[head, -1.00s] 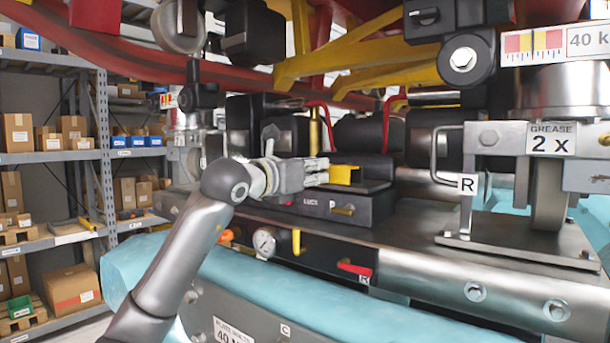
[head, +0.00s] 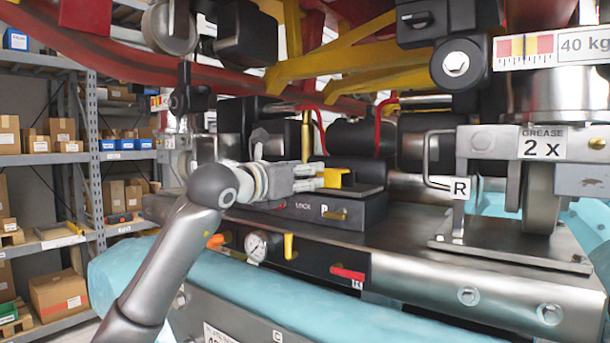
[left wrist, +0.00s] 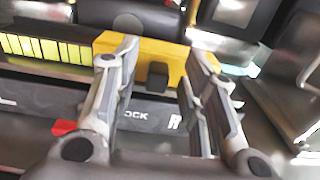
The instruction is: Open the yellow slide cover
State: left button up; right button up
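The yellow slide cover (head: 335,178) sits on top of a black box (head: 350,212) marked with a lock label and a P. In the left wrist view the yellow cover (left wrist: 172,60) carries a small black knob (left wrist: 157,76). My left gripper (head: 318,178) is at the left side of the cover. In the left wrist view my left gripper (left wrist: 158,62) has its fingers apart, one on each side of the knob, with gaps between. Whether the fingertips touch the yellow cover cannot be told. My right gripper is not in view.
Below the box are a gauge (head: 257,246), a yellow lever (head: 288,246) and a red handle (head: 348,273). A metal bracket with a wheel (head: 541,200) stands at right. Yellow beams (head: 350,48) hang overhead. A shelf with boxes (head: 60,145) is at left.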

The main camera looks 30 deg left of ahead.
pick_arm(q)
jog(key=s, duration=1.1)
jog(key=shift+s+a, duration=0.3)
jog(key=shift+a, duration=0.1)
